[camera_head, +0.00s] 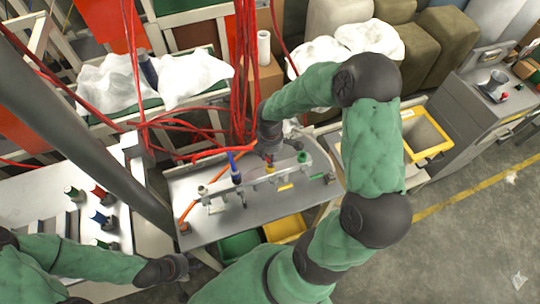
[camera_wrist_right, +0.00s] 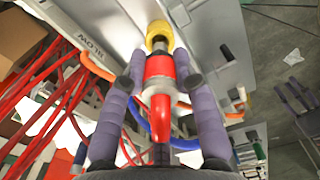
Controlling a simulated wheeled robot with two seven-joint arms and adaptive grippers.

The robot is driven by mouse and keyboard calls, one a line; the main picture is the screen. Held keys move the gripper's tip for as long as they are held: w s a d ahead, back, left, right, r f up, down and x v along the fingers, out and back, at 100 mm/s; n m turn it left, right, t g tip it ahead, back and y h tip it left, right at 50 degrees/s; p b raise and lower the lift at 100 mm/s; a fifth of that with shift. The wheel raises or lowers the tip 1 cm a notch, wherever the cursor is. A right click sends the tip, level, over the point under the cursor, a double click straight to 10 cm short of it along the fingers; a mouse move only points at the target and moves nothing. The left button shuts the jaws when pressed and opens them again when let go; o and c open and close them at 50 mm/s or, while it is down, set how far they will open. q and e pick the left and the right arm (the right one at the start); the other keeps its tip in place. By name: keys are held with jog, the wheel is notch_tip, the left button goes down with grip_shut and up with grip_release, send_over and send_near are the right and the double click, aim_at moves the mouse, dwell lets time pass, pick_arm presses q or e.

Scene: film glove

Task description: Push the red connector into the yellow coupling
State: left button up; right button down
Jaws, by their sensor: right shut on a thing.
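In the right wrist view my right gripper (camera_wrist_right: 160,75) is shut on the red connector (camera_wrist_right: 159,68), with a purple-grey finger on each side. The connector's grey metal tip points at the yellow coupling (camera_wrist_right: 157,30) and meets its opening. I cannot tell how deep the tip sits. In the head view the yellow coupling (camera_head: 270,169) is on the rail of the grey bench, and my right gripper (camera_head: 270,153) is right behind it, mostly hidden by its own wrist. My left gripper (camera_head: 179,268) is low at the left, away from the coupling; its fingers are unclear.
A blue connector (camera_head: 234,168) stands on the same rail, and a green coupling (camera_head: 303,157) is at its right. Red hoses (camera_head: 243,70) hang behind the bench. Loose connectors (camera_head: 100,192) stand on the left table. Green (camera_head: 240,247) and yellow (camera_head: 284,229) bins sit below the bench.

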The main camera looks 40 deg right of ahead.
jog(key=shift+f+b, duration=1.15)
jog(key=shift+f, duration=0.5)
dwell(0.4)
jog(key=c, duration=0.9)
grip_release()
notch_tip(320, 180, up, 12)
